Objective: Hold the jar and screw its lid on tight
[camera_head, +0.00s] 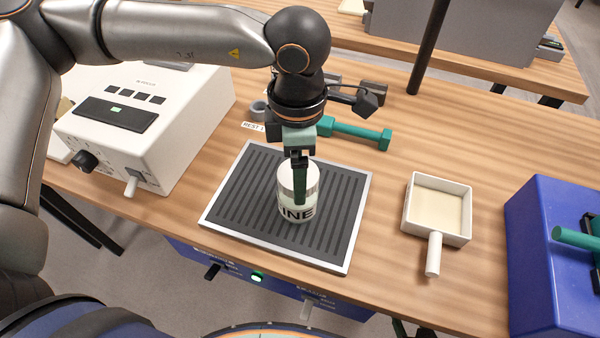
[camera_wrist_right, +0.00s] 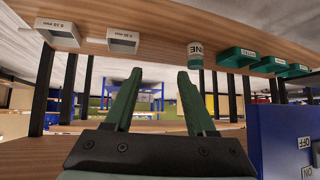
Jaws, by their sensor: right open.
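A pale jar (camera_head: 285,207) with dark lettering ending in "INE" stands upright on a dark ribbed mat with a light frame (camera_head: 235,205) in the head view. My left gripper (camera_head: 300,190) comes down over it, with one dark green finger across the jar's front. The other finger is hidden, so I cannot tell whether it grips. The gripper partly covers the jar's top; I cannot make out a separate lid. My right gripper (camera_wrist_right: 157,75) is open and empty in the right wrist view, its two green fingers apart.
A white instrument box (camera_head: 200,110) stands left of the mat. A white square pan with a handle (camera_head: 412,226) and a blue box (camera_head: 530,240) are to the right. A green tool (camera_head: 355,131) lies behind. In the wrist view, a small lettered container (camera_wrist_right: 194,50) stands beyond the fingers.

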